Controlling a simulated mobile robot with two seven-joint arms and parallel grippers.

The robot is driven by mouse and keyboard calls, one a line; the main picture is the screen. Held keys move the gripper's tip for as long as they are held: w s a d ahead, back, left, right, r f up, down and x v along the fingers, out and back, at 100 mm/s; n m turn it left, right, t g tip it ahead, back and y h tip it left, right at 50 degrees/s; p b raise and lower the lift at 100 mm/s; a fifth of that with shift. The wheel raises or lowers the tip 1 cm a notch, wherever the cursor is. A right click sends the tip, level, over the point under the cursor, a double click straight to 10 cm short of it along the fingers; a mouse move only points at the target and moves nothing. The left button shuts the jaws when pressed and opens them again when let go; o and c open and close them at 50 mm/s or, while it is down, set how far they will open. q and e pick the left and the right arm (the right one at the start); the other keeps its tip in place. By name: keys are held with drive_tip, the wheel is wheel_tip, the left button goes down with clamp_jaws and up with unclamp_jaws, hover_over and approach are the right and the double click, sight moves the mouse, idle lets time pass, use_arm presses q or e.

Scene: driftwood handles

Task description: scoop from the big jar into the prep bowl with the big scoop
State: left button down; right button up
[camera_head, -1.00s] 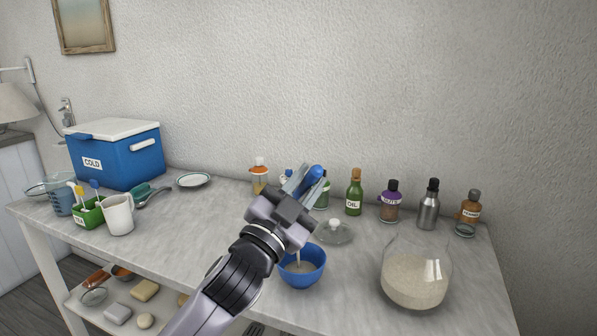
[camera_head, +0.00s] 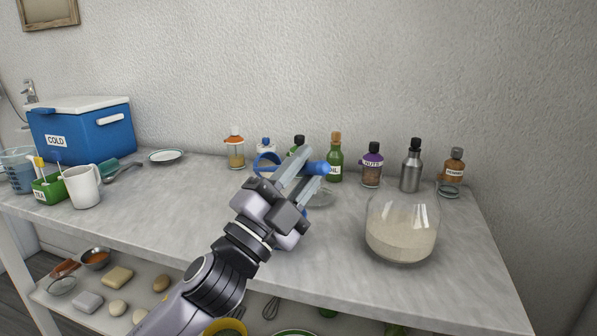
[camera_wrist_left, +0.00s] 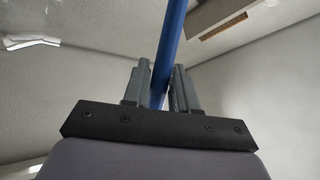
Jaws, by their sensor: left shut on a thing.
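The big jar (camera_head: 401,232) is a round clear glass jar, part full of pale grain, at the right front of the counter. My left gripper (camera_head: 297,170) is shut on the blue handle of the big scoop (camera_head: 319,168), above the counter and left of the jar. A blue ring-shaped part of the scoop shows left of the fingers. In the left wrist view the blue handle (camera_wrist_left: 171,42) runs between the two fingers. The blue prep bowl (camera_head: 292,242) is mostly hidden behind my gripper, and its contents cannot be seen now. My right gripper is not in view.
A glass lid (camera_head: 320,197) lies behind the gripper. Several bottles, including a nuts jar (camera_head: 372,166) and a steel bottle (camera_head: 411,168), line the wall. The left-middle counter is clear.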

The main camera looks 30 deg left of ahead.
use_arm(q)
wheel_tip(320, 180, down, 12)
drive_tip(key=d+m+g+h+b, duration=0.1)
drive_tip(key=m+g+h+b, duration=0.4)
drive_tip(key=m+h+b, duration=0.5)
drive_tip(key=m+b, duration=0.3)
drive_tip(key=m, duration=0.3)
drive_tip(key=shift+s+d, duration=0.35)
drive_tip(key=shift+s, duration=0.05)
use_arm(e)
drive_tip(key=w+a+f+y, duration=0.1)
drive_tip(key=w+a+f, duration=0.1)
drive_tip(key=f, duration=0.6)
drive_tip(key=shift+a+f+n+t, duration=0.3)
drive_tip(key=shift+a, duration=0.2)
use_arm(q)
drive_tip(key=shift+h, duration=0.3)
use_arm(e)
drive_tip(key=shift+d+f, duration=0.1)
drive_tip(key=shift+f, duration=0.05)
